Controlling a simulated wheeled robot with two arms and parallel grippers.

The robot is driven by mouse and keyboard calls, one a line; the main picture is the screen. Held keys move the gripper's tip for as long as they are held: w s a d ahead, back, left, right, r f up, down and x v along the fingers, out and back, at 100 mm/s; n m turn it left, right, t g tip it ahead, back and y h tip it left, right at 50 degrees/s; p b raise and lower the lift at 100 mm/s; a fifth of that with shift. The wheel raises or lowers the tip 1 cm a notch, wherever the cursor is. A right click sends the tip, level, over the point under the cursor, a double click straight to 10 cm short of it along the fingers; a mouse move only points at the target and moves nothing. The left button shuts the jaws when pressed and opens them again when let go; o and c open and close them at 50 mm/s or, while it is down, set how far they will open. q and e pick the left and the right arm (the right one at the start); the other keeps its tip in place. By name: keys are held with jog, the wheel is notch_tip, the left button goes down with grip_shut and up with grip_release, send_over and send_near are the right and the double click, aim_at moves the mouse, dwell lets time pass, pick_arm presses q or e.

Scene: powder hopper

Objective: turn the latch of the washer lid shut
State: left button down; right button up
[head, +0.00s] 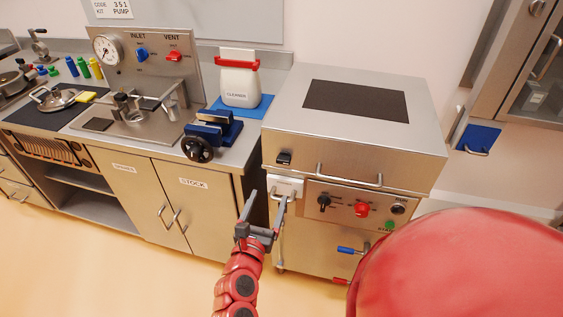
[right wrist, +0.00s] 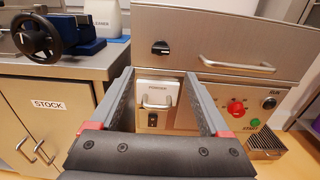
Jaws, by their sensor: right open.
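The steel washer (head: 350,235) stands right of the bench, its lid (head: 425,145) lying down, with a dark panel on top. The latch (head: 284,158) is a small black knob at the left of the lid's front face. It also shows in the right wrist view (right wrist: 160,47), above and beyond the fingertips; I cannot tell surely how it is turned. My right gripper (head: 264,202) is open and empty, in front of the powder drawer (head: 284,186) and below the latch, apart from both. My left gripper is out of view.
The lid's bar handle (head: 350,178) is right of the latch. A vise (head: 213,130) with a black handwheel (head: 197,150) sits at the bench's right end. The floor in front is clear.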

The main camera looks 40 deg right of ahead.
aim_at(283, 162)
jog(key=p+x, duration=0.3)
jog(key=x, duration=1)
jog(key=shift+w+d+r, duration=0.1)
jog(key=shift+d, duration=0.1)
jog(key=shift+w+d, duration=0.25)
jog(key=shift+d, duration=0.1)
grip_shut()
